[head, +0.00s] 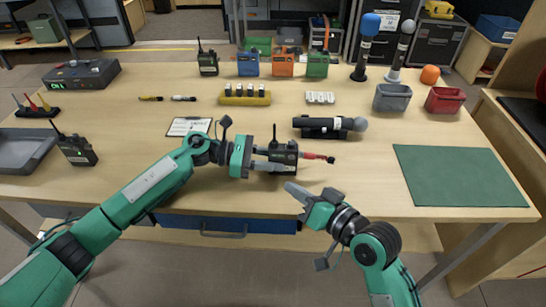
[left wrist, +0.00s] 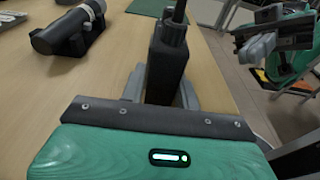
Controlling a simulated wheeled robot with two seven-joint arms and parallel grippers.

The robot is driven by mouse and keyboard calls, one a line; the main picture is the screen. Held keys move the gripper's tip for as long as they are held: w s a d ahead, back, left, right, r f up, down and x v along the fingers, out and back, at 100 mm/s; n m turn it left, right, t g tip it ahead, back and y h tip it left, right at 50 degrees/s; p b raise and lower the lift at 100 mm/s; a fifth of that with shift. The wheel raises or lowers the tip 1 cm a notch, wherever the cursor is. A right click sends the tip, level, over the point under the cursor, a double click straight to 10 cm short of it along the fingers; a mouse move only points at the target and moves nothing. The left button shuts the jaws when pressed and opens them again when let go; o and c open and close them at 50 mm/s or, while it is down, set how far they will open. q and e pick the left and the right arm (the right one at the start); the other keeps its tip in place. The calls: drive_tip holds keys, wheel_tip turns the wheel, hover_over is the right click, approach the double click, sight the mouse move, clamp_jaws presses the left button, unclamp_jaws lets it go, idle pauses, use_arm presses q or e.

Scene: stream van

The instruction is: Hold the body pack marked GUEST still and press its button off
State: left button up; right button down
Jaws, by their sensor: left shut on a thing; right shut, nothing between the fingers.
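A dark body pack (head: 283,156) with an antenna stands upright near the front middle of the table. My left gripper (head: 268,158) is shut on it from the left. The pack also shows in the left wrist view (left wrist: 168,62), between the two grey fingers, its top and antenna upward. I cannot read a GUEST mark on it, and its button cannot be made out. My right gripper (head: 292,190) is shut and empty, in front of the pack and apart from it, near the table's front edge; it also shows in the left wrist view (left wrist: 258,45).
A red-tipped black item (head: 318,157) is just right of the pack. A microphone in a holder (head: 328,126) lies behind. Another dark pack (head: 78,150) stands at the left, another (head: 207,63) at the back. A green mat (head: 460,176) lies right, bare.

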use_arm(q)
drive_tip(key=o, duration=1.1)
